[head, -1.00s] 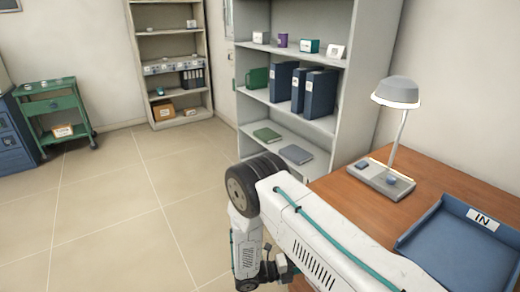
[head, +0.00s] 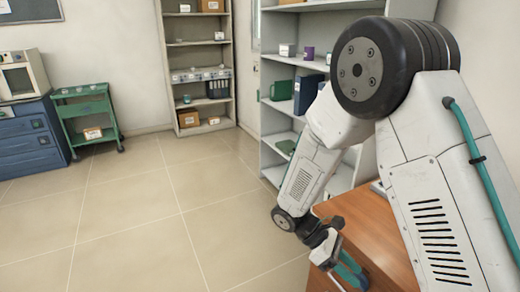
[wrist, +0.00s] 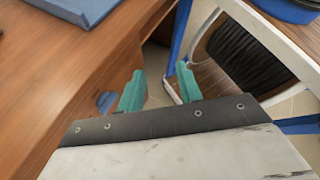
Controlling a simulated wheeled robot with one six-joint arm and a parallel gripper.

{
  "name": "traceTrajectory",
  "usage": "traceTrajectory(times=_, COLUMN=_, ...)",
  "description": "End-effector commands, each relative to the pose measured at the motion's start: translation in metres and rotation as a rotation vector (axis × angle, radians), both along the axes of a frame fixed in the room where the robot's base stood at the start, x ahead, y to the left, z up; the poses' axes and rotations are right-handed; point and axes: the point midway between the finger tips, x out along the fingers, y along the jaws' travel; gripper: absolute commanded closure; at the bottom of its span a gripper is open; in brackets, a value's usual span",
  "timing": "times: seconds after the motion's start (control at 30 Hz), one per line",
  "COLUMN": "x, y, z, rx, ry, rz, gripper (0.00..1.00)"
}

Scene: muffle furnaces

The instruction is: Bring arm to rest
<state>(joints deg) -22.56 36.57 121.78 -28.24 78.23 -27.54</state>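My arm is folded, with its elbow raised on the right of the head view and its forearm sloping down toward the desk. My gripper (head: 348,272) is at the lower end, beside or over the front edge of the wooden desk (head: 375,238); its height above it is unclear. In the wrist view my gripper (wrist: 160,86) shows two teal fingers standing apart with nothing between them. A gap beside the desk (wrist: 60,75) lies beyond the fingers. In the head view the fingers are partly hidden.
A grey shelf (head: 272,150) with binders stands behind my arm. A green cart (head: 88,110), blue drawers (head: 30,140) and a furnace (head: 22,74) are at the left. The tiled floor (head: 140,215) is clear. A blue tray (wrist: 75,8) lies on the desk.

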Motion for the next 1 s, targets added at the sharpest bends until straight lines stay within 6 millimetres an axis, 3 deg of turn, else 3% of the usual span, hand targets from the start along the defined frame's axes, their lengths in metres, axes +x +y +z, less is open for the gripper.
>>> traceTrajectory(times=0.1, x=-0.014, y=-0.004, z=0.04, rx=0.031, ry=-0.158, rz=-0.158, gripper=0.65)
traceTrajectory(times=0.4, x=-0.057, y=-0.012, z=0.119, rx=0.108, ry=-0.49, rz=-0.544, gripper=0.65)
traceTrajectory(times=0.7, x=-0.105, y=-0.019, z=0.178, rx=0.221, ry=-0.76, rz=-0.876, gripper=0.65)
traceTrajectory(times=1.0, x=-0.149, y=-0.029, z=0.22, rx=0.374, ry=-0.989, rz=-1.062, gripper=0.65)
